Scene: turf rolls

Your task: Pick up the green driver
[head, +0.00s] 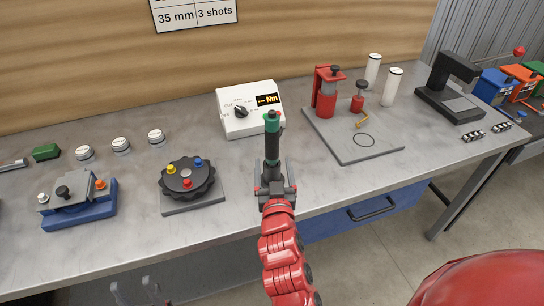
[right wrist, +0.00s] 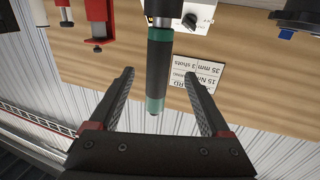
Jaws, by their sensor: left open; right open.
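The green driver (head: 272,148) stands upright on the bench, with green bands and a black grip. It also shows in the right wrist view (right wrist: 159,60), its green end pointing down the picture. My right gripper (head: 274,172) is open in front of the driver's lower part and hides its foot. In the right wrist view the driver lies between the two open fingers (right wrist: 159,76), with gaps on both sides. My left gripper (head: 135,291) is open and empty, low at the left, below the bench's front edge.
A white torque box (head: 232,124) stands behind the driver. A black dial with coloured knobs (head: 187,178) is to its left. A grey plate (head: 365,151) with a red press (head: 325,95) is to its right. A blue fixture (head: 80,208) sits further left.

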